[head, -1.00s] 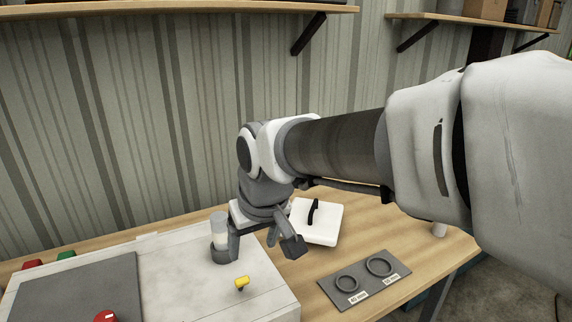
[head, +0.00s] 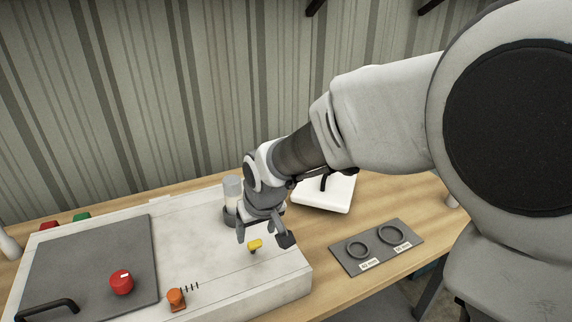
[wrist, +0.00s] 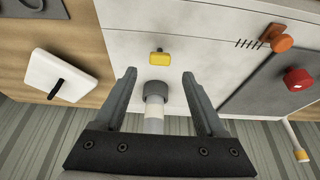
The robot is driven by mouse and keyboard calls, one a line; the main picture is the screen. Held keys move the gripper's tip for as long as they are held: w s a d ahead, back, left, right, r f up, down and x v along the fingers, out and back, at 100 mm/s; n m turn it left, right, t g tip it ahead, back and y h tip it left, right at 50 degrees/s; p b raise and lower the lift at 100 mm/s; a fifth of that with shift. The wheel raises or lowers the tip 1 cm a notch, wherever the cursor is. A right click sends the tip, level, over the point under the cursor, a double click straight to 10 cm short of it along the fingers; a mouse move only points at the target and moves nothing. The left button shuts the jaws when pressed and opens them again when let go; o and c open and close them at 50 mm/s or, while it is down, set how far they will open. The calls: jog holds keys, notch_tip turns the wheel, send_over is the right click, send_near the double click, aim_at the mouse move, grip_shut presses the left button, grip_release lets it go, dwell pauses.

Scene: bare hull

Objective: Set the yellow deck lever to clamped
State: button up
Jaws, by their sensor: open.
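The yellow deck lever (head: 254,244) is a small yellow handle on a dark stem, standing on the white deck of the machine (head: 190,235). In the wrist view the lever (wrist: 159,58) lies beyond my fingertips, roughly centred between them. My gripper (head: 264,237) is open and empty, close above and beside the lever in the head view. In the wrist view my gripper (wrist: 159,74) has its two fingers wide apart, and I see no contact with the lever. I see no marking that tells the lever's setting.
An orange knob (head: 177,298) with tick marks and a red knob (head: 121,282) are at the left. A white block with a black handle (head: 323,192) and a grey ring tray (head: 376,247) lie right of the deck.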

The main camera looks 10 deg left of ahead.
aim_at(254, 241)
jog(key=shift+x, duration=2.55)
jog(key=shift+c, duration=0.3)
grip_shut()
